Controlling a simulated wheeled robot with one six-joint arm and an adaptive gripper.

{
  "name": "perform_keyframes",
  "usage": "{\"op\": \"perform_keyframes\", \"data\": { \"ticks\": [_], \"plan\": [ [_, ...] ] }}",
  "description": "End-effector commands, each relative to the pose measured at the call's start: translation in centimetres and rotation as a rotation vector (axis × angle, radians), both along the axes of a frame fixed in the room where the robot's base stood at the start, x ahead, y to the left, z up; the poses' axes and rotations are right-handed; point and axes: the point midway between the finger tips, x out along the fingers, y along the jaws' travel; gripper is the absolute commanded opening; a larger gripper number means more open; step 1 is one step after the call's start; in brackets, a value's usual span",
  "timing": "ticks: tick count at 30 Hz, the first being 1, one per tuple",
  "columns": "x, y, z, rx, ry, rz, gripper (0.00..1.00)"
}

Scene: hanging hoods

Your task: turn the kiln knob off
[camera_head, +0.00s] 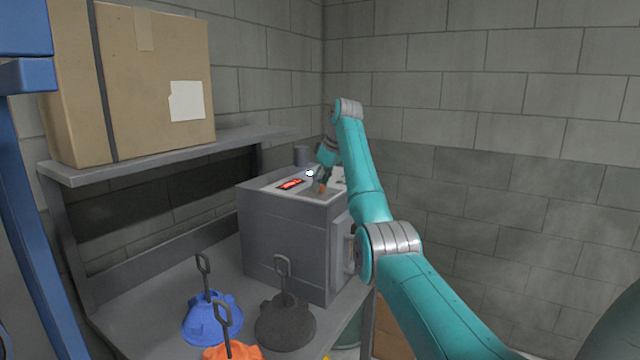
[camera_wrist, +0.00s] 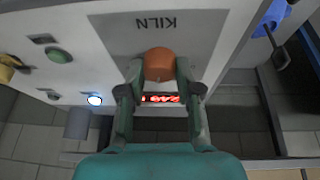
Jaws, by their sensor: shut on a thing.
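The kiln (camera_head: 285,238) is a grey box on the bench against the walls, with a light control panel on top. Its orange knob (camera_wrist: 159,63) shows in the wrist view below the upside-down word KILN. My gripper (camera_wrist: 159,78) is shut on the knob, one finger on each side. In the head view, my gripper (camera_head: 323,178) reaches down onto the panel and mostly hides the knob. A red lit display (camera_wrist: 161,99) sits beside the knob; I cannot read it surely. A white-blue lamp (camera_wrist: 95,100) is lit. The knob's pointer mark is not visible.
A green button (camera_wrist: 60,55) is elsewhere on the panel. A blue hood (camera_head: 212,322), a dark grey hood (camera_head: 286,325) and an orange hood (camera_head: 232,352), with upright hooks, stand in front of the kiln. A cardboard box (camera_head: 150,85) sits on the shelf (camera_head: 170,150) at left.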

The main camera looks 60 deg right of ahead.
Motion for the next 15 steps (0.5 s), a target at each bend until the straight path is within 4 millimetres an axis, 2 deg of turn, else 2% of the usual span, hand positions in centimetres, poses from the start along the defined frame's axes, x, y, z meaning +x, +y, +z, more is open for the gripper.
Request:
{"op": "perform_keyframes", "data": {
  "ticks": [9, 15],
  "plan": [
    [-0.07, -0.22, 0.0, 0.002, 0.001, 0.279, 0.0],
    [-0.03, -0.24, -0.02, 0.001, 0.001, 0.38, 0.0]
  ]
}}
